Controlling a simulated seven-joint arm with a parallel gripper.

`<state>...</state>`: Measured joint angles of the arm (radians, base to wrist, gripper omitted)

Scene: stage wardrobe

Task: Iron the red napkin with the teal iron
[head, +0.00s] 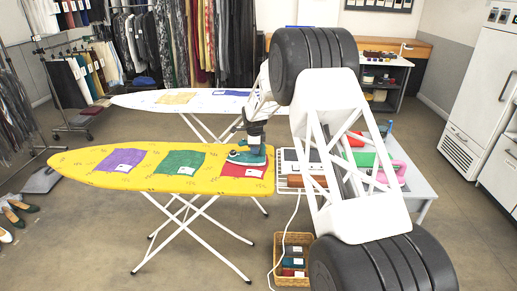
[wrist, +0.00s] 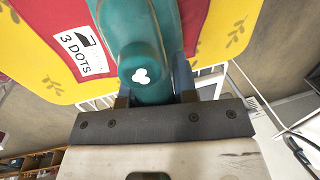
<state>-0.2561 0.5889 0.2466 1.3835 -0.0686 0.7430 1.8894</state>
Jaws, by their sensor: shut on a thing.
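The red napkin (head: 258,171) lies on the right end of the yellow ironing board (head: 100,172), to the right of a green and a purple napkin. The teal iron (head: 246,157) is over the red napkin and covers part of it. My gripper (head: 255,143) is above the board, shut on the iron. In the wrist view, the iron (wrist: 140,45) sits between my gripper's fingers (wrist: 155,92). The red napkin (wrist: 45,25) shows on both sides of it, with a white label reading "3 DOTS" (wrist: 82,52). Whether the soleplate touches the cloth cannot be told.
The green napkin (head: 179,162) and purple napkin (head: 119,160) lie left on the same board. A white ironing board (head: 140,101) stands behind. At right is a grey table (head: 419,185) with a pink item. A wicker basket (head: 279,250) and a white cord (head: 283,235) are below.

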